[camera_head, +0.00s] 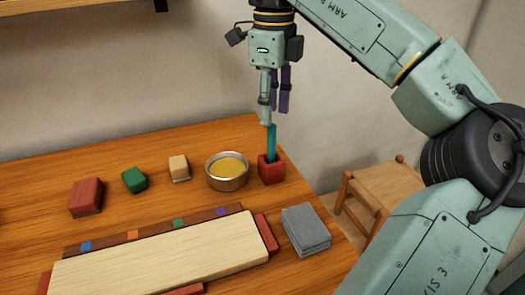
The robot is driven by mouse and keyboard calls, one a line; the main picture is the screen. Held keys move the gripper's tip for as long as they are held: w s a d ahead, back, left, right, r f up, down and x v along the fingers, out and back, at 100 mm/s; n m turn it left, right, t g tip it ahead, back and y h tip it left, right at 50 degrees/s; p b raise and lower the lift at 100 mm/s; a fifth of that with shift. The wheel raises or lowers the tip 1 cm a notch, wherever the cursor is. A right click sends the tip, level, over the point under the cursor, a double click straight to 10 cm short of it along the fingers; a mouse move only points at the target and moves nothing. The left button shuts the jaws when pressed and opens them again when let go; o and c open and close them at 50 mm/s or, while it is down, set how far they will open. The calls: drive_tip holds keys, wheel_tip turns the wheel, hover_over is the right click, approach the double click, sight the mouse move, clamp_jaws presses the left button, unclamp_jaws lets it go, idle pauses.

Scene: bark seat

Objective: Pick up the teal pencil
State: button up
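The teal pencil (271,142) stands nearly upright in a small red holder (271,170) near the table's back right edge. Its lower part is hidden inside the holder. My gripper (274,117) hangs pointing down just above the pencil. A grey-green finger and a dark purple finger part show with a gap between them, so it looks open. The tip of the nearer finger overlaps the pencil's top in the picture. I cannot tell whether they touch.
A round metal tin (228,184) with yellow contents stands close left of the holder. Further left are a tan block (179,166), a green block (134,181) and a red block (86,195). A pale board (160,255) and a grey stack (306,229) lie in front. A wooden stool (375,190) stands beyond the table.

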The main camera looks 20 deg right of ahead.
sight(271, 147)
wheel_tip(271, 147, down, 4)
drive_tip(key=shift+f, duration=0.2)
drive_tip(key=shift+f+p, duration=0.55)
drive_tip(key=shift+f, duration=2.05)
clamp_jaws()
